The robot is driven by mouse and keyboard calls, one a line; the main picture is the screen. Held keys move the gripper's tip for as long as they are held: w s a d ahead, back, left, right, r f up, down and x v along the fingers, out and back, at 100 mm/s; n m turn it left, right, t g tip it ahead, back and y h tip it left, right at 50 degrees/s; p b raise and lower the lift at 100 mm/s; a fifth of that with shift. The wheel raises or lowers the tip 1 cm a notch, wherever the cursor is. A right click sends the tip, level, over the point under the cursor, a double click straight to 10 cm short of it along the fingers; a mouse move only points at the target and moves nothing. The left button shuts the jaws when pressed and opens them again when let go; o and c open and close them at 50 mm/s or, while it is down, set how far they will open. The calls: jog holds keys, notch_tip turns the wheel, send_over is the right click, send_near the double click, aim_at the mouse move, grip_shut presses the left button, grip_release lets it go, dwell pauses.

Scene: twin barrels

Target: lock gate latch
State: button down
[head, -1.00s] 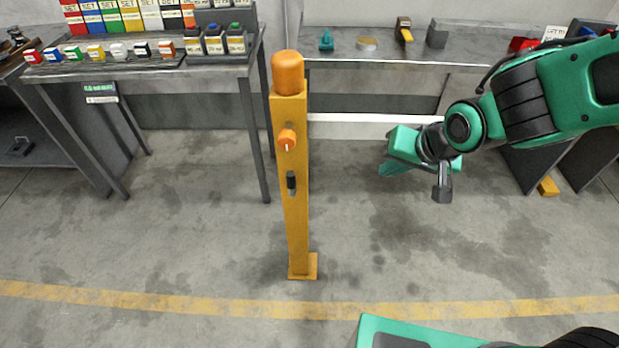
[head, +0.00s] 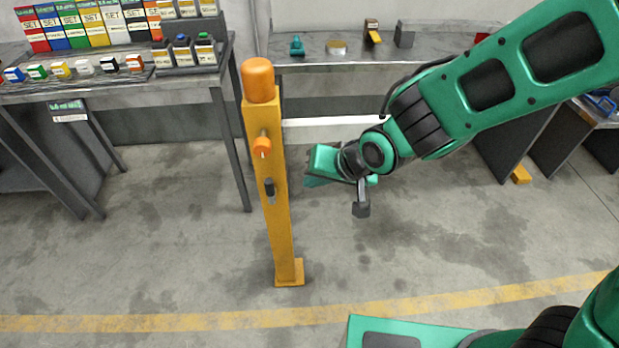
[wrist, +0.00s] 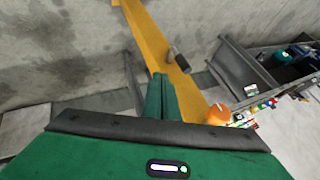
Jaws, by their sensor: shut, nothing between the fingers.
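A yellow post (head: 272,190) stands upright on the floor, with a rounded orange cap (head: 258,80). On it are an orange knob (head: 262,147) with a white mark and, below, a small black handle (head: 269,187). A white bar (head: 325,122) runs right from behind the post. My gripper (head: 312,180) is shut and empty, just right of the post at about the handle's height, apart from it.
A bench (head: 110,90) with coloured boxes and small blocks stands behind left. A grey shelf (head: 350,62) with small objects runs along the wall. A yellow line (head: 180,322) crosses the floor, which is clear around the post.

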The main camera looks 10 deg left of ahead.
aim_at(270, 185)
jog(key=w+a+f, duration=0.2)
jog(key=a+f, duration=0.4)
jog(key=a, duration=0.2)
jog(key=shift+w+f, duration=0.3)
jog(key=shift+w, duration=0.1)
